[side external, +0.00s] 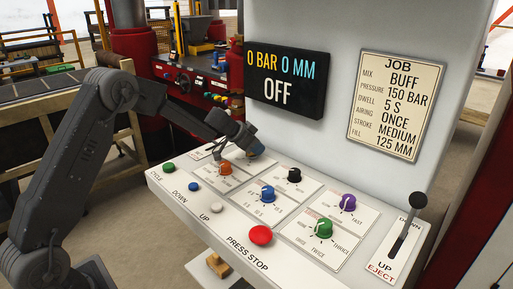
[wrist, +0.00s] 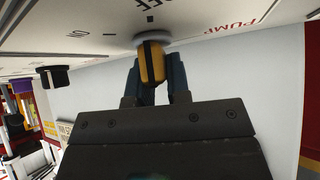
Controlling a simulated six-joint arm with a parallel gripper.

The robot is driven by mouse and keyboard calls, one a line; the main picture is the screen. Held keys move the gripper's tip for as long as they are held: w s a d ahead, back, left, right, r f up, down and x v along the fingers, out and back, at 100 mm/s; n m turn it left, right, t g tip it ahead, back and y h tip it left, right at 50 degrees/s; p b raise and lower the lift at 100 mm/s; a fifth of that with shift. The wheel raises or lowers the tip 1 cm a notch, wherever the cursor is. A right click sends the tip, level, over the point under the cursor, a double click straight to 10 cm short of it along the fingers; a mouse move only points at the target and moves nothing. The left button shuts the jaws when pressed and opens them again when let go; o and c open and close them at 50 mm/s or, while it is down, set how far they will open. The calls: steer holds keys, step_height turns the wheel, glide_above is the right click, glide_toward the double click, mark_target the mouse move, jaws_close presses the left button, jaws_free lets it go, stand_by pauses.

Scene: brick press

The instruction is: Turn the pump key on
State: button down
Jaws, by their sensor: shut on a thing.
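The pump key (wrist: 152,62) is a yellow handle with a dark stripe, set in a pale round collar on the panel, in the wrist view. The word PUMP and part of an OFF mark show around it. My gripper (wrist: 156,82) is shut on the key, one blue-grey finger on each side. In the side view my gripper (side external: 253,146) reaches down to the back left of the white control panel (side external: 176,196); there the key is mostly hidden behind my fingers. The display (side external: 285,80) reads 0 BAR, 0 MM, OFF.
Close to my gripper are an orange knob (side external: 225,169) and a black knob (side external: 294,175). Blue, purple and green knobs, a red PRESS STOP button (side external: 260,235) and an eject lever (side external: 408,225) stand farther along the panel. A job card (side external: 396,105) hangs behind.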

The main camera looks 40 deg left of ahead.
steer(key=shift+n+y, duration=0.3)
steer(key=shift+n, duration=0.2)
steer(key=shift+a, duration=0.1)
steer(key=c, duration=1.1)
jaws_free()
steer(key=shift+r, duration=0.1)
steer(key=v, duration=1.3)
steer(key=shift+s+r, duration=0.1)
steer(key=shift+s, duration=0.35)
